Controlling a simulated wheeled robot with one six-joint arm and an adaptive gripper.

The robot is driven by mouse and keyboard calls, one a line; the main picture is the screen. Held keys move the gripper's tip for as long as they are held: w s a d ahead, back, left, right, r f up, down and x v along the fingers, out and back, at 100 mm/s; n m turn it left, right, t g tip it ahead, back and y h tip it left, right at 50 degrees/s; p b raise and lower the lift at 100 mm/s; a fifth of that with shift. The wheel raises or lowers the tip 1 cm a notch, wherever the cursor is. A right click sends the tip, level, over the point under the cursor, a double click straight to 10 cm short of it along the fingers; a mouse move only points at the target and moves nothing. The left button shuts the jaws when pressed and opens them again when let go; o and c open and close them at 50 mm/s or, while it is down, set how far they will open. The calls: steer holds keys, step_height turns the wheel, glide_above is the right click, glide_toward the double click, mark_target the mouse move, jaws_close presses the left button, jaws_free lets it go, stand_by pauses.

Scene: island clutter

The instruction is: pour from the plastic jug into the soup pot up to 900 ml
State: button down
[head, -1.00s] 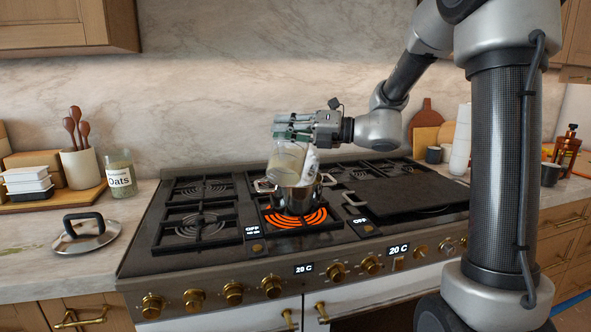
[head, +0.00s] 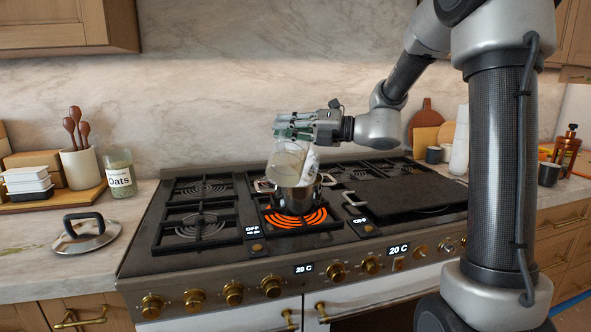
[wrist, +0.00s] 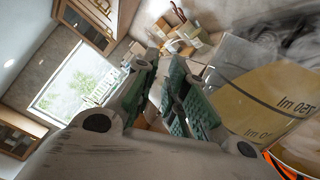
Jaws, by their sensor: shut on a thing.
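The plastic jug (head: 289,158) is clear, with pale yellowish liquid in it. It is tilted above the soup pot (head: 297,199), a steel pot with side handles. In the wrist view the jug (wrist: 262,95) fills the right side, with ml markings and yellowish liquid behind its wall. My gripper (head: 285,129) is shut on the jug at its upper part; its green-padded fingers (wrist: 172,92) show in the wrist view. The grip point is partly hidden. The pot's inside and its level are hidden, and I cannot make out a stream.
The burner (head: 295,221) under the pot glows orange. A dark griddle plate (head: 405,202) lies right of it. A pot lid (head: 87,233) lies on the left counter, near an oats jar (head: 120,175) and a utensil crock (head: 82,165). The left burners are empty.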

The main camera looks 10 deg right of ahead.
steer(key=shift+w+d+m, duration=0.15)
steer(key=shift+w+m, duration=0.1)
steer(key=shift+m, duration=0.05)
steer(key=shift+w, duration=0.1)
stand_by(0.4)
steer(key=shift+w+d+m, duration=0.1)
steer(key=shift+w+m, duration=0.05)
steer(key=shift+m, duration=0.15)
stand_by(0.7)
steer(key=shift+w+d+f+m, duration=0.1)
steer(key=shift+w+d+m, duration=0.05)
steer(key=shift+w+m, duration=0.15)
stand_by(1.1)
steer(key=shift+w+d+f+m, duration=0.15)
steer(key=shift+w+m, duration=0.1)
steer(key=shift+m, duration=0.05)
